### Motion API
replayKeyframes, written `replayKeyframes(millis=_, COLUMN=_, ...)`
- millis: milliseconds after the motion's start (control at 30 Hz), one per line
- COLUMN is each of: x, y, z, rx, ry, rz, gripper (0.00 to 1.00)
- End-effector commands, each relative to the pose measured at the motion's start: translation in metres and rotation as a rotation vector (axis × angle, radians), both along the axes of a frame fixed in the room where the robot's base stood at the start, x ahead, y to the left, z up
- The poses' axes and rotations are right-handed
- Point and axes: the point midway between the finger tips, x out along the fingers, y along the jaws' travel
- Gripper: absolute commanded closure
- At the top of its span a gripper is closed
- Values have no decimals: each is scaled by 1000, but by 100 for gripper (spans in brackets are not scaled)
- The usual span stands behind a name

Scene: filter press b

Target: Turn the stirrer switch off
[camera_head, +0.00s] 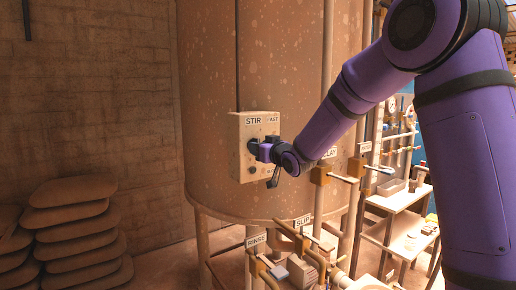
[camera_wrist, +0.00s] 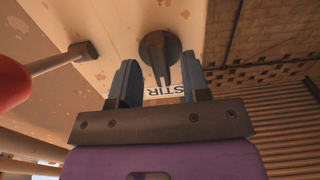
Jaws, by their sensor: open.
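The pale control box (camera_head: 241,160) is fixed to the front of the large tank and carries a STIR label (camera_head: 253,121). In the wrist view the stirrer switch is a dark round knob (camera_wrist: 157,45) with a pointer bar, beside the upside-down STIR label (camera_wrist: 165,90). My gripper (camera_wrist: 160,75) is open, its two fingers on either side of the pointer's end, with gaps showing on both sides. In the head view my gripper (camera_head: 254,149) is at the box face and hides most of the knob.
A red-ended lever (camera_wrist: 12,82) sits left of my gripper in the wrist view. Labelled pipes and valves, including RINSE (camera_head: 256,240), stand below and right of the tank (camera_head: 215,90). Stacked sacks (camera_head: 75,215) lie at left. The floor between sacks and tank is clear.

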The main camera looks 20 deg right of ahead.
Motion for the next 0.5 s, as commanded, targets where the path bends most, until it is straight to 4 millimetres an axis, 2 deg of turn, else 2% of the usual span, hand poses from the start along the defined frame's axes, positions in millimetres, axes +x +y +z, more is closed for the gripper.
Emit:
replayKeyframes(millis=300, x=-57, y=-19, z=0, rx=0, ry=0, rz=-2, gripper=57)
replayKeyframes(millis=500, x=-80, y=-27, z=0, rx=0, ry=0, rz=-2, gripper=57)
